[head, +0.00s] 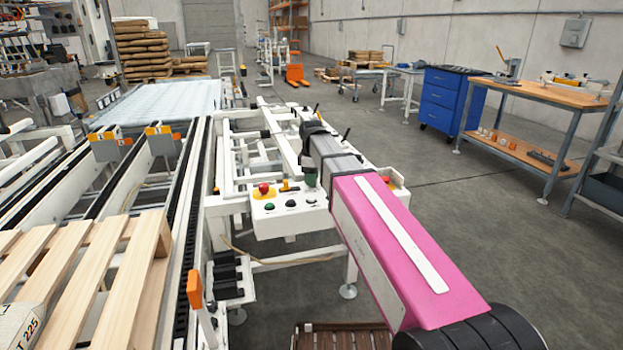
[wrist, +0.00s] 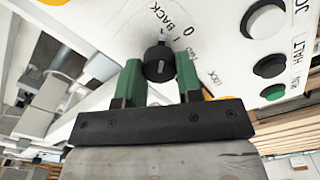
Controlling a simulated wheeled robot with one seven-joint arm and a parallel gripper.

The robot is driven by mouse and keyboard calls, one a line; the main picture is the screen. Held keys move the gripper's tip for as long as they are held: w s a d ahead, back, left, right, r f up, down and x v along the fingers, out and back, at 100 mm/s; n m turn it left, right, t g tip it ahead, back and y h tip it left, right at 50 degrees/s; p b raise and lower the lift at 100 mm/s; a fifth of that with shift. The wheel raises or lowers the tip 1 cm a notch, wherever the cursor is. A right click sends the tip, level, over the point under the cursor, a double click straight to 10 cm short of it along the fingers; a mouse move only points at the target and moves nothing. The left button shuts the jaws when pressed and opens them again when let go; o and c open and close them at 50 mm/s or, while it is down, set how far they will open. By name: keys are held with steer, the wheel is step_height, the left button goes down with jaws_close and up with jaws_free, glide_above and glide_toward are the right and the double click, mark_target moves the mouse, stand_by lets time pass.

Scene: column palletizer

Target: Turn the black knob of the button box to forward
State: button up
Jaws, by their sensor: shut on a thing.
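The black knob (wrist: 158,64) sits on the white panel of the button box (wrist: 215,55), with printed marks BACK and 0 close to it. My gripper (wrist: 159,60) is shut on the knob, with one green finger on each side of it. A small pale mark shows on the knob, but I cannot clearly tell which setting it points to. In the head view, the button box (head: 275,222) stands beside the conveyor. My gripper (head: 311,179) reaches down to its far right part, and my arm hides the knob there.
A pallet (head: 85,265) lies on the conveyor at left. A blue drawer cabinet (head: 447,100) and a workbench (head: 545,93) stand at right, with clear floor before them.

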steer(key=m, duration=0.4)
steer(key=shift+w+m, duration=0.1)
steer(key=shift+m, duration=0.3)
steer(key=m, duration=0.4)
steer(key=shift+d, duration=0.1)
steer(key=m, duration=0.4)
steer(key=shift+m, duration=0.4)
steer(key=shift+d+m, duration=0.1)
steer(key=shift+m, duration=1.7)
steer(key=o, duration=0.9)
steer(key=shift+o, duration=0.2)
steer(key=shift+r, duration=0.15)
step_height(320, 180, up, 11)
steer(key=shift+f, duration=0.2)
